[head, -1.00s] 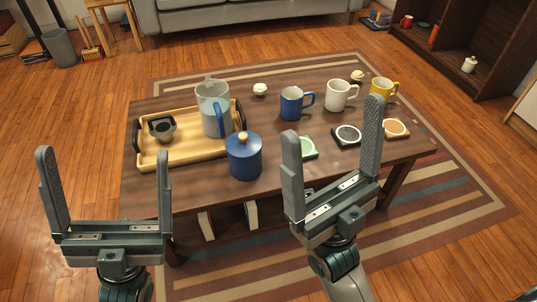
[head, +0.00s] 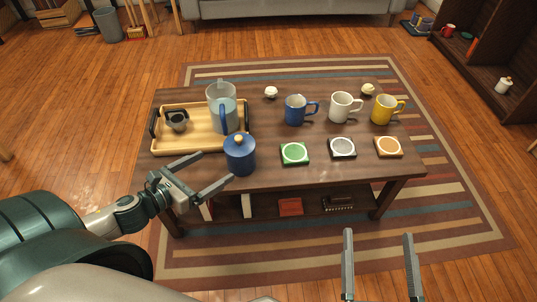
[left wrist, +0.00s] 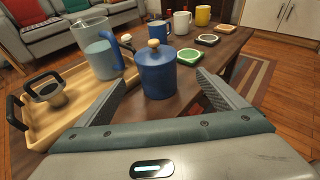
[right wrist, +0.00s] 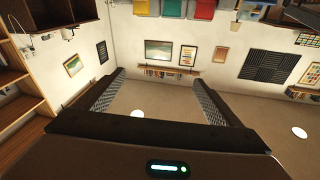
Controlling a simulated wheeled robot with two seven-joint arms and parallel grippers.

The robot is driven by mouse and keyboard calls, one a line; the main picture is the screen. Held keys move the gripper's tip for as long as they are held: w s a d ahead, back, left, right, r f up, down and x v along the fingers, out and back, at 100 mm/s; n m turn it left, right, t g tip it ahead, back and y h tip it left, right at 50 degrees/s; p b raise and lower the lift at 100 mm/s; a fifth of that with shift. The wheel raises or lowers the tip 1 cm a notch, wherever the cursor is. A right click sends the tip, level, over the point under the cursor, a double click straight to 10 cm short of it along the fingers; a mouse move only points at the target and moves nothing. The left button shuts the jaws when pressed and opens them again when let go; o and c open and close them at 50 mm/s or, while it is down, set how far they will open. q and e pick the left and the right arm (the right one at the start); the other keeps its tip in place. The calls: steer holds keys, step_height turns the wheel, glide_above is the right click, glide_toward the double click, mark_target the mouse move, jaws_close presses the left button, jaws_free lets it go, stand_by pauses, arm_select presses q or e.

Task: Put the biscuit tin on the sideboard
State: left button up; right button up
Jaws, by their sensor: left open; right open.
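The blue lidded canister with a wooden knob, which I take for the biscuit tin (head: 240,157), stands upright at the front edge of the coffee table (head: 270,178). My left gripper (head: 228,168) is open at its near left side. In the left wrist view the tin (left wrist: 158,75) is centred between the open fingertips (left wrist: 160,80), at or just beyond them; I cannot tell whether they touch. My right gripper (head: 378,236) is open and empty in front of the table, also open in the right wrist view (right wrist: 158,75). I cannot identify the sideboard for certain; a white cabinet (left wrist: 277,18) shows in the left wrist view.
Coasters (head: 294,154) and mugs (head: 340,106) stand to the right. A dark shelf unit (head: 487,60) is at the far right.

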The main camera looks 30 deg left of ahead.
mark_target(230, 156)
arm_select(q)
steer(key=shift+w+a+f, duration=0.1)
steer(key=shift+a, duration=0.05)
arm_select(e)
steer(key=shift+s+d+f, duration=0.1)
steer(key=shift+f, duration=0.1)
arm_select(q)
steer(key=shift+w, duration=0.15)
arm_select(e)
steer(key=shift+r, duration=0.1)
arm_select(q)
steer(key=b+x, duration=0.2)
steer(key=x, duration=0.8)
steer(key=shift+w+f, duration=0.15)
steer(key=shift+w, duration=0.1)
steer(key=shift+w+d+f, duration=0.2)
steer(key=shift+w, duration=0.45)
arm_select(e)
steer(key=s+r+t+y, duration=0.1)
steer(key=s+r+t, duration=0.2)
steer(key=r, duration=0.4)
steer(key=shift+s+t, duration=0.3)
steer(key=shift+t, duration=0.6)
steer(key=shift+r, duration=0.1)
arm_select(q)
steer(key=shift+w, duration=0.1)
